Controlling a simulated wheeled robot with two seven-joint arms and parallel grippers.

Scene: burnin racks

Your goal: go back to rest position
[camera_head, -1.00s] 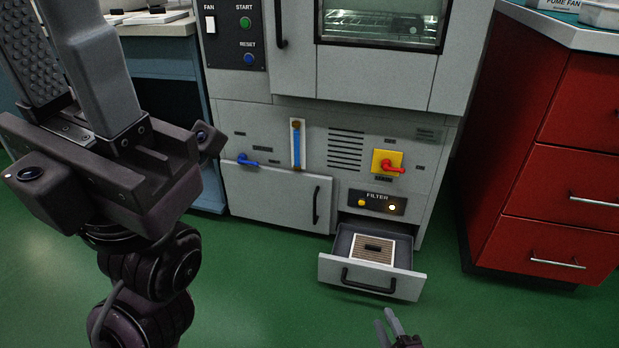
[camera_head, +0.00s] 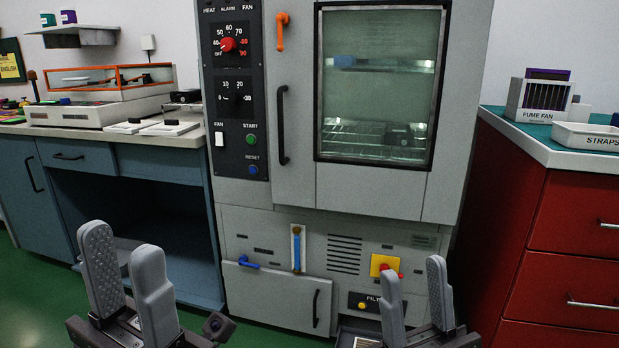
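My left gripper (camera_head: 128,280) is at the lower left, fingers pointing up, with a gap between them and nothing in it. My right gripper (camera_head: 415,305) is at the lower centre right, fingers up and apart, empty. It stands in front of the lower part of the grey oven cabinet (camera_head: 340,190) in this view. The filter drawer (camera_head: 345,338) shows only in part at the bottom edge, behind my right gripper. Neither gripper is seen touching anything.
A blue bench (camera_head: 180,160) with an orange-framed unit (camera_head: 110,82) stands at left. A red drawer cabinet (camera_head: 570,240) at right bears a fume fan box (camera_head: 538,98) and a straps tray (camera_head: 585,137). Green floor (camera_head: 40,285) is free at lower left.

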